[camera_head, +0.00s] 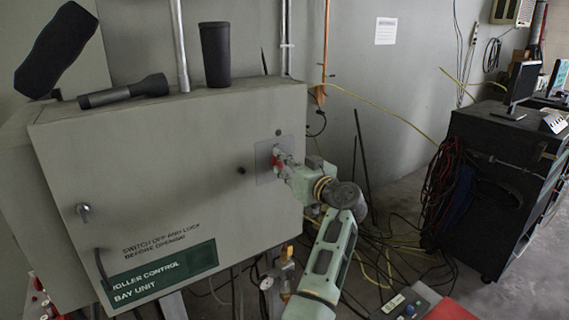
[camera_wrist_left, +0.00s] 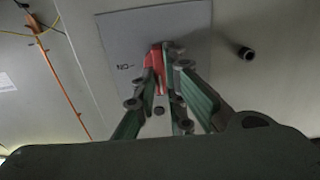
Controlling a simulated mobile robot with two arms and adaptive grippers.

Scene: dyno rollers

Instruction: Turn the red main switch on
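The red main switch (camera_head: 278,160) is on a grey plate (camera_head: 263,150) on the front of the pale control cabinet (camera_head: 190,150), near its right edge. It also shows in the left wrist view (camera_wrist_left: 156,62), where a mark that looks like "NO" is on the plate beside it. My left gripper (camera_head: 284,164) is at the switch. In the left wrist view its two green fingers (camera_wrist_left: 161,68) converge, with the red handle between their tips. They look shut on it and partly hide it. My right gripper is not in view.
A flashlight (camera_head: 124,91), a black cup (camera_head: 215,55) and a dark oblong object (camera_head: 56,49) are at the cabinet's top. A small dark knob (camera_head: 241,170) is left of the switch. Cables cover the floor behind my arm. A dark cart (camera_head: 500,180) stands at right.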

